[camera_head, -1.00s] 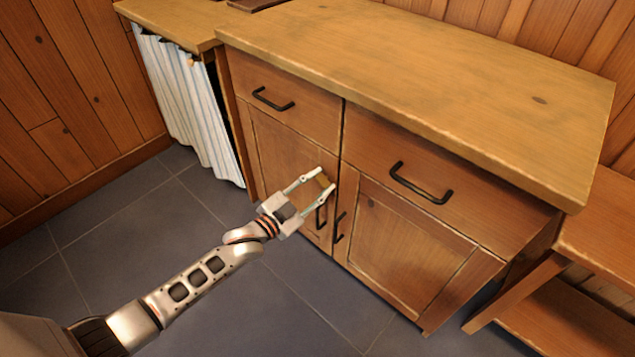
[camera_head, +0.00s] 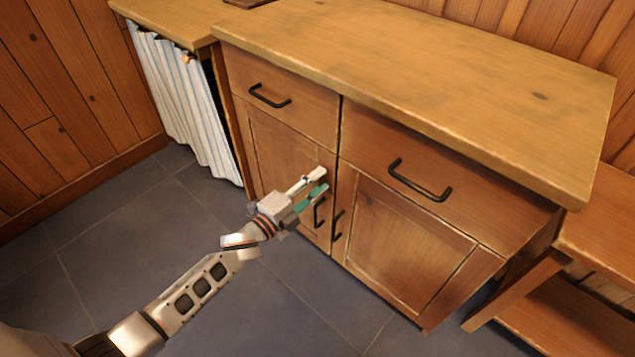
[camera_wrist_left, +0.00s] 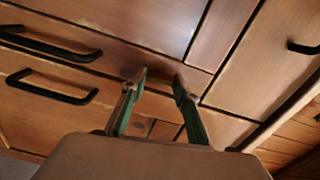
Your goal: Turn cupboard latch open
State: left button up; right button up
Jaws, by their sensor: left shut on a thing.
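The wooden cupboard (camera_head: 400,250) has two doors side by side under two drawers. My left gripper (camera_head: 322,181) is at the upper inner corner of the left door (camera_head: 282,165), near the gap between the doors. It is shut on the latch there, which its fingers hide almost fully. In the left wrist view the gripper (camera_wrist_left: 159,80) has its two green-sided fingers against the cupboard front, and the view is rolled. Both doors look closed. My right gripper is not in view.
Black door handles (camera_head: 319,212) and (camera_head: 338,225) sit just below the gripper. Drawer handles (camera_head: 270,97) and (camera_head: 420,182) stick out above. A striped curtain (camera_head: 185,105) hangs at left, a wooden bench (camera_head: 590,250) stands at right. The tiled floor (camera_head: 130,240) in front is clear.

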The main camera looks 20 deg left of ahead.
pick_arm(q)
jog(key=shift+f+m, duration=0.15)
jog(key=shift+m, duration=0.55)
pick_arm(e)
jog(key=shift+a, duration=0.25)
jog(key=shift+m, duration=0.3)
pick_arm(q)
jog(key=o, duration=1.1)
jog(key=shift+s+a, duration=0.1)
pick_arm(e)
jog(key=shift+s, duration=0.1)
pick_arm(q)
jog(key=v, duration=1.1)
jog(key=shift+s, duration=0.4)
jog(key=shift+a, duration=0.1)
